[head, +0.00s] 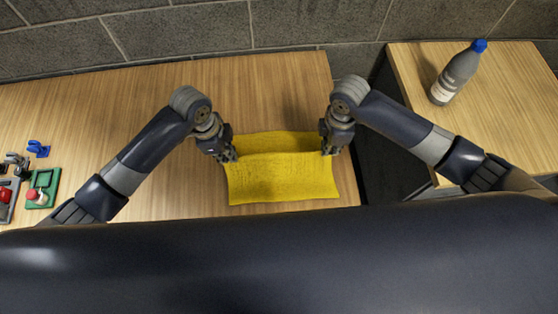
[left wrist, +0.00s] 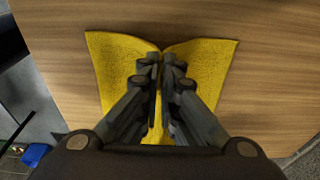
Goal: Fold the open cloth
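The yellow cloth (head: 283,180) lies on the wooden table in front of me. A crosswise edge runs between my two grippers, with a strip of cloth showing beyond it and a larger part on the near side. My left gripper (head: 230,157) is at the cloth's left side. In the left wrist view its fingers (left wrist: 161,62) are together, with the cloth (left wrist: 120,62) drawn in between them and spreading to both sides. My right gripper (head: 328,150) is at the cloth's right side and appears closed on it; its fingertips are small in view.
A grey bottle with a blue cap (head: 459,72) stands on a separate wooden surface (head: 510,100) at the right, past a dark gap. A green tray (head: 43,188) and small items lie at the far left. A block wall (head: 200,30) stands behind.

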